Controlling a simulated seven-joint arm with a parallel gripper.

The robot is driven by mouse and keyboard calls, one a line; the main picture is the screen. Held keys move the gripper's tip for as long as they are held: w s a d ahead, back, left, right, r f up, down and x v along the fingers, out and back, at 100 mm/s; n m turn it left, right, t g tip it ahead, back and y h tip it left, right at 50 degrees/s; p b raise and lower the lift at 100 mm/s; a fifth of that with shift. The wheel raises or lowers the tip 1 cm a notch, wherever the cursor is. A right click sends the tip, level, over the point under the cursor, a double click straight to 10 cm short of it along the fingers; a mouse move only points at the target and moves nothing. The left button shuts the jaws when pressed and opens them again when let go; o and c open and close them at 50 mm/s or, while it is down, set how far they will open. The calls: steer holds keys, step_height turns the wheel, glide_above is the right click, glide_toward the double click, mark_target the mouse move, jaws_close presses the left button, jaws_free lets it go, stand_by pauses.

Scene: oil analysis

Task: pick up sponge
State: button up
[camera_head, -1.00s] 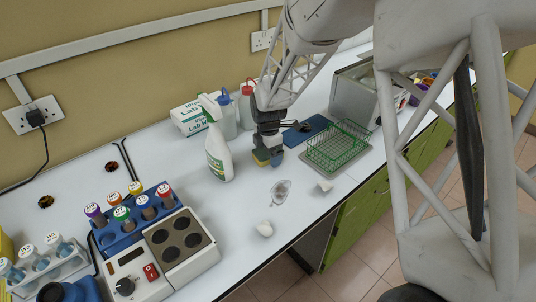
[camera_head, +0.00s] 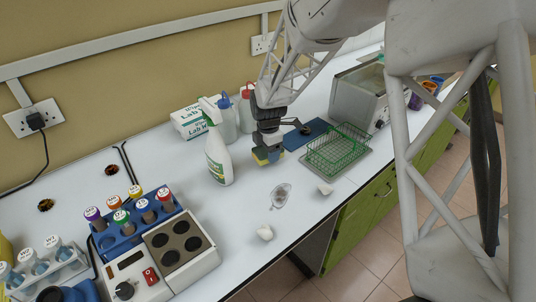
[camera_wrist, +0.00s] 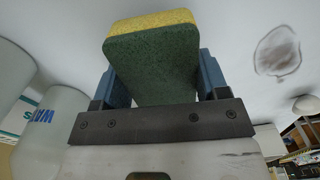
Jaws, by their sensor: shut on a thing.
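The sponge (camera_head: 262,158) has a yellow layer and a dark green layer. In the wrist view the sponge (camera_wrist: 152,68) sits between the two blue fingers, its green face toward the camera. My gripper (camera_head: 268,153) is shut on it, just right of the white spray bottle (camera_head: 218,157). The wrist view shows my gripper (camera_wrist: 156,85) with a finger on each side of the sponge. The sponge appears just above the white bench; the exact gap is hard to tell.
A grey smear (camera_head: 280,196) marks the bench in front of the gripper, with white crumpled pieces (camera_head: 265,233) nearby. A green wire basket (camera_head: 337,148) and blue mat (camera_head: 306,134) lie right. Wash bottles (camera_head: 246,105) stand behind. A blue tube rack (camera_head: 137,230) is left.

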steer(key=shift+r, duration=0.8)
steer(key=s+d, duration=0.1)
steer(key=s, duration=0.4)
steer(key=s+d, duration=0.2)
steer(key=s, duration=0.3)
steer(key=s+d+r, duration=0.1)
steer(key=s+d, duration=0.1)
steer(key=s, duration=0.3)
steer(key=shift+d, duration=0.2)
